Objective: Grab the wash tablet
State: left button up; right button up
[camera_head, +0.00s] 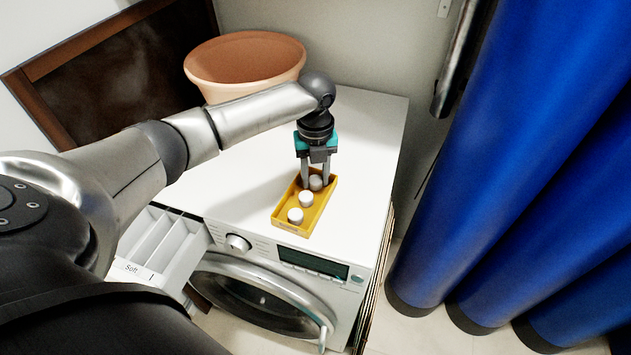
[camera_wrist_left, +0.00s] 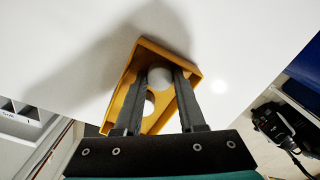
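A yellow tray (camera_head: 283,215) on top of the washing machine holds three round white wash tablets in a row. The near tablet (camera_head: 295,215) and the middle tablet (camera_head: 306,198) lie clear of my gripper. My left gripper (camera_head: 316,182) points down at the far end of the tray, with its fingers apart on either side of the far tablet (camera_head: 316,183). In the left wrist view, the far tablet (camera_wrist_left: 160,77) shows between the fingertips (camera_wrist_left: 160,74). Another tablet (camera_wrist_left: 149,104) is partly hidden behind a finger. My right gripper is out of view.
The white washing machine top (camera_head: 245,185) is mostly clear around the tray. A terracotta basin (camera_head: 245,62) stands at the back. An open detergent drawer (camera_head: 160,240) juts out at the front left. Blue curtains (camera_head: 510,170) hang at the right.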

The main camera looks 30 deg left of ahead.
pick_arm(q)
grip_shut()
jog(key=shift+r, duration=0.1)
